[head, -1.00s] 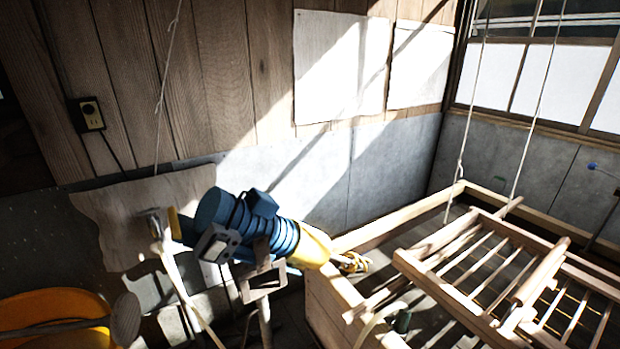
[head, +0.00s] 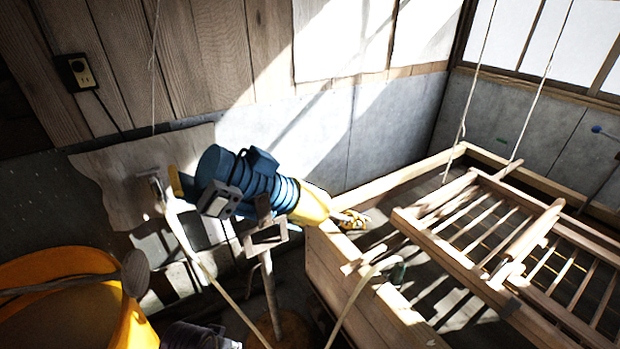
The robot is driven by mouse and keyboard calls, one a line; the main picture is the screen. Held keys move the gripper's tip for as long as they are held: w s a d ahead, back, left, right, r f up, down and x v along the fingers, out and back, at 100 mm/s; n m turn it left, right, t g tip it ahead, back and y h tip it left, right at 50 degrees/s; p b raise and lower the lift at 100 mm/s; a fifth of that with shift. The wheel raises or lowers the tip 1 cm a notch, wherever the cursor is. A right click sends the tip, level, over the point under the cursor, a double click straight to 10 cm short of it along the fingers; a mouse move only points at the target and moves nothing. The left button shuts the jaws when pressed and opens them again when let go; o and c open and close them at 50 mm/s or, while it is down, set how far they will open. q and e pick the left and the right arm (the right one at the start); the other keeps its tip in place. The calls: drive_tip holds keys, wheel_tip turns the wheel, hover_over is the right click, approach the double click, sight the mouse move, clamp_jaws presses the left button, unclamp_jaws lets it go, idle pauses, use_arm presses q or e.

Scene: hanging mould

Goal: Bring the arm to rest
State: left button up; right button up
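Neither of my grippers can be made out in the head view. A dark and silver part (head: 200,336) shows at the bottom edge, and I cannot tell what it belongs to. The wooden slatted mould (head: 480,235) lies across the wooden vat (head: 350,290) at the right. Thin cords (head: 478,75) run down from above towards the mould.
A blue and yellow motor-like machine (head: 255,185) stands tilted at the vat's left end. A yellow round tub (head: 70,270) is at the lower left. A wall socket (head: 80,72) is on the plank wall. Grey panels line the wall behind.

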use_arm(q)
drive_tip(key=s+f+g, duration=0.1)
drive_tip(key=s+f, duration=0.1)
drive_tip(key=f, duration=1.3)
drive_tip(key=s+f, duration=0.3)
drive_tip(key=f, duration=1.1)
drive_tip(key=s+a+f, duration=0.2)
drive_tip(key=s+f, duration=0.7)
drive_tip(key=s, duration=0.1)
drive_tip(key=s+a+f+g, duration=0.1)
drive_tip(key=s+a+f, duration=0.1)
drive_tip(key=s+f, duration=0.7)
drive_tip(key=shift+s+a, duration=0.15)
drive_tip(key=shift+s, duration=0.95)
